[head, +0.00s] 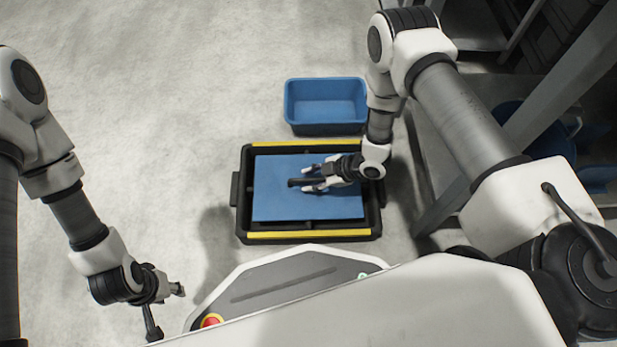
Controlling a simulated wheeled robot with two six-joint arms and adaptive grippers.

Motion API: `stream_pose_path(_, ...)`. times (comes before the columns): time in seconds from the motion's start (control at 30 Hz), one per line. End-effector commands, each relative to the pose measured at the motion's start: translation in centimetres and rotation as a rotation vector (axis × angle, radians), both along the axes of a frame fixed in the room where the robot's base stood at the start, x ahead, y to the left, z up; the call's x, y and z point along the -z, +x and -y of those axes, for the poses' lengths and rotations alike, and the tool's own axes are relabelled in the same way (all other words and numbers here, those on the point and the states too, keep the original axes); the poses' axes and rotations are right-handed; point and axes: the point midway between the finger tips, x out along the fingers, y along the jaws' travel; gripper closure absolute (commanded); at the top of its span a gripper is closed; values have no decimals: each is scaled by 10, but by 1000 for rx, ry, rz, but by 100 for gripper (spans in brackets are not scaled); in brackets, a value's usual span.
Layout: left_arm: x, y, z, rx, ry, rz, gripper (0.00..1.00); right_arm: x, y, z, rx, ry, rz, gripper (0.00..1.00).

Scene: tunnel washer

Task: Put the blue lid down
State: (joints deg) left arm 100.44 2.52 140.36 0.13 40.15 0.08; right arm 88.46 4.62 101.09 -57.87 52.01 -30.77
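The blue lid (278,202) is a flat blue panel with a short black handle (293,183) near its middle. It lies flat over the black crate (240,222) with yellow strips, in the middle of the head view. Its outline looks slightly turned against the crate; I cannot tell whether it rests on the crate or hangs just above it. My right gripper (314,178) reaches in from the right, with its fingers apart on either side of the handle. A gap shows between one finger and the handle. My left gripper (166,312) is open and empty at the lower left.
An empty blue bin (326,103) stands on the floor just behind the crate. A grey metal frame (565,95) with shelves and blue items is on the right. The concrete floor left of the crate is clear.

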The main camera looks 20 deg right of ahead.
Motion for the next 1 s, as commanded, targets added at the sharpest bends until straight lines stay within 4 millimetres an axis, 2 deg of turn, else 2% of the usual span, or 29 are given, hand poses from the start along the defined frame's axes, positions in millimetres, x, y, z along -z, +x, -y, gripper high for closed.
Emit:
stream_pose_path(0.03, -13, 0, 0, 2, 0, -1, 60, -14, -3, 7, 5, 0, -1, 62)
stream_pose_path(0.1, -25, -1, 0, 4, 0, -2, 60, -28, -8, 18, 6, 1, -2, 62)
stream_pose_path(0.33, -57, -2, 1, 7, -1, -4, 60, -68, -28, 56, 7, 1, -1, 62)
stream_pose_path(0.5, -64, -2, 1, 7, -1, -4, 60, -78, -35, 69, 3, 1, 0, 62)
stream_pose_path(0.77, -63, -2, 1, 7, -1, -4, 60, -78, -37, 70, 12, 0, -10, 62)
stream_pose_path(0.87, -63, -2, 1, 7, -1, -4, 60, -80, -46, 64, 131, -8, -114, 62)
stream_pose_path(0.97, -63, -2, 1, 7, -1, -4, 60, -85, -75, 62, 414, -50, -343, 62)
stream_pose_path(1.0, -63, -2, 1, 7, -1, -4, 60, -88, -93, 64, 556, -82, -447, 62)
